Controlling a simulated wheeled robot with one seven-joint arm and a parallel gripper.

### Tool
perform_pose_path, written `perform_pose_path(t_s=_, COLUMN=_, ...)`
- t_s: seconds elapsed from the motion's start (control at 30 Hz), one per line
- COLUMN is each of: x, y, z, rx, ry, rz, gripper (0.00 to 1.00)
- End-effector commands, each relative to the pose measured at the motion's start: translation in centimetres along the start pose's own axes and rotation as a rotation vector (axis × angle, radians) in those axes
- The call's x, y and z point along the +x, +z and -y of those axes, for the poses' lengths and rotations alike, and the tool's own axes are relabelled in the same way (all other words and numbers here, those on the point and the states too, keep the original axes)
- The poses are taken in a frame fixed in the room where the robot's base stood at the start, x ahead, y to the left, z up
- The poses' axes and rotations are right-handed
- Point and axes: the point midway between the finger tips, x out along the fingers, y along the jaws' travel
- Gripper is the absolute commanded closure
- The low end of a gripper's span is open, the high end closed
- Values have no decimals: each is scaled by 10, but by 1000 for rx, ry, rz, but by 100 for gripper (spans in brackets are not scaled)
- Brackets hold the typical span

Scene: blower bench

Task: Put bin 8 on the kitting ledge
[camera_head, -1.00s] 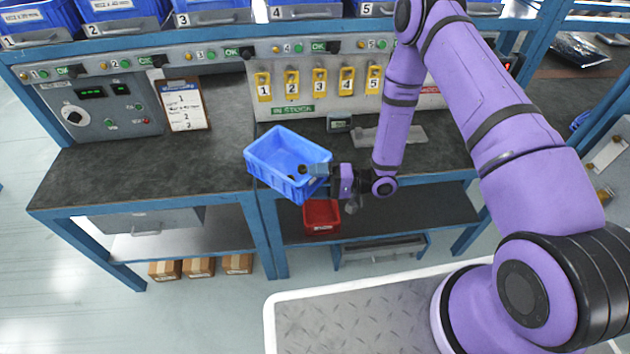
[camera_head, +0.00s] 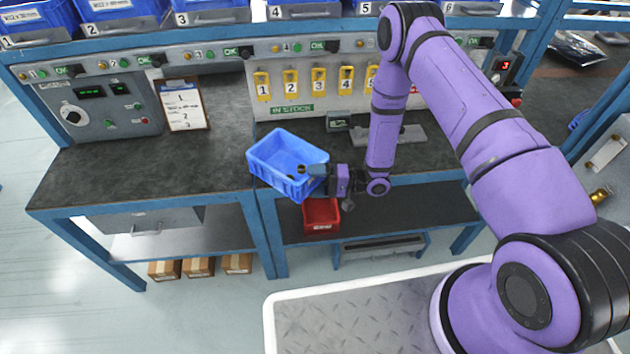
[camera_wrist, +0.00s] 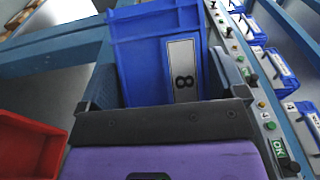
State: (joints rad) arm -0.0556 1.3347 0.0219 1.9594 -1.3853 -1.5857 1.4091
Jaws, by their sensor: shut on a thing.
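Bin 8 is a blue open-topped bin (camera_head: 283,156), held over the front edge of the dark bench top. In the wrist view, bin 8 (camera_wrist: 150,65) shows a white label with a black 8, right in front of the jaws. My gripper (camera_head: 318,178) is shut on the bin's wall at its right front corner. I cannot tell for certain which surface is the kitting ledge.
A red bin (camera_head: 321,216) stands on the lower shelf below, also in the wrist view (camera_wrist: 28,145). Numbered blue bins (camera_head: 125,14) line the upper shelf. A clipboard (camera_head: 183,105) leans at the back. The bench top (camera_head: 120,170) to the left is clear.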

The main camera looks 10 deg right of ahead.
Motion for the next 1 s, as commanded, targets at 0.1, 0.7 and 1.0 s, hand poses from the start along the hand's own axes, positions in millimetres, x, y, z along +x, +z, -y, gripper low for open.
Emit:
perform_pose_path(t_s=0.1, x=0, y=0, z=-2, rx=0, ry=0, rz=0, gripper=1)
perform_pose_path(t_s=0.7, x=-45, y=-1, z=1, rx=1, ry=2, rz=-5, gripper=0)
perform_pose_path(t_s=1.0, x=-100, y=0, z=1, rx=1, ry=1, rz=-3, gripper=0)
